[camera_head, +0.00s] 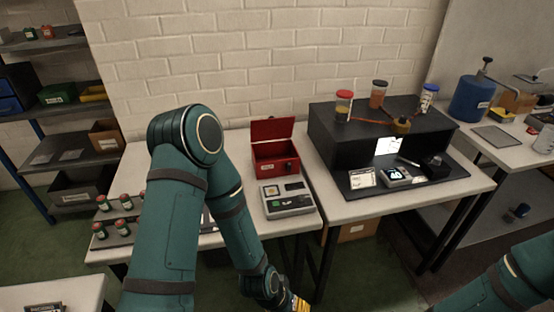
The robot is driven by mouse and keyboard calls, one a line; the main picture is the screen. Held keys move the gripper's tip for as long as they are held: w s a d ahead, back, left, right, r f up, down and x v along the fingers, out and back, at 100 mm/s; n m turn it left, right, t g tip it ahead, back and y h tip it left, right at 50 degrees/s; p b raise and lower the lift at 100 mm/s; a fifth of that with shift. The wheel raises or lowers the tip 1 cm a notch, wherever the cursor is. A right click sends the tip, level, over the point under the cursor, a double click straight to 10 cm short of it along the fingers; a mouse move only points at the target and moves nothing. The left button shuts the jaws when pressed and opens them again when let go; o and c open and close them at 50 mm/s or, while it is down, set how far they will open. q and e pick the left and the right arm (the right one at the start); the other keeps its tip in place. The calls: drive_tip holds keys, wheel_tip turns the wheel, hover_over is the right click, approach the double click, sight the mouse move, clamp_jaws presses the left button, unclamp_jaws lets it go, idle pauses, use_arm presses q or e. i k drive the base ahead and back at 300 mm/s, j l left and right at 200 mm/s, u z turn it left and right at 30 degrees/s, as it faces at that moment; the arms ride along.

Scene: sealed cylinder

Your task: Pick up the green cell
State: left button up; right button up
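Several small green cylinders with red-orange ends stand at the left of the near table, such as one at the front (98,230) and one behind it (102,202). They look like cells; I cannot tell which one the task means. My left arm crosses in front of the table and hides part of this group's right side. The arm bends down to the bottom edge, where its wrist end is cut off, so the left gripper's fingers are not seen. My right arm enters at the bottom right; its gripper is out of view.
An open red box (275,158) and a grey device (287,198) stand on the near table (245,140). A black stepped stand (345,145) with coloured jars is on the table to the right. Shelves stand at the left. A blue canister (470,98) stands at the far right.

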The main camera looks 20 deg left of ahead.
sight(121, 224)
drive_tip(key=u, duration=2.05)
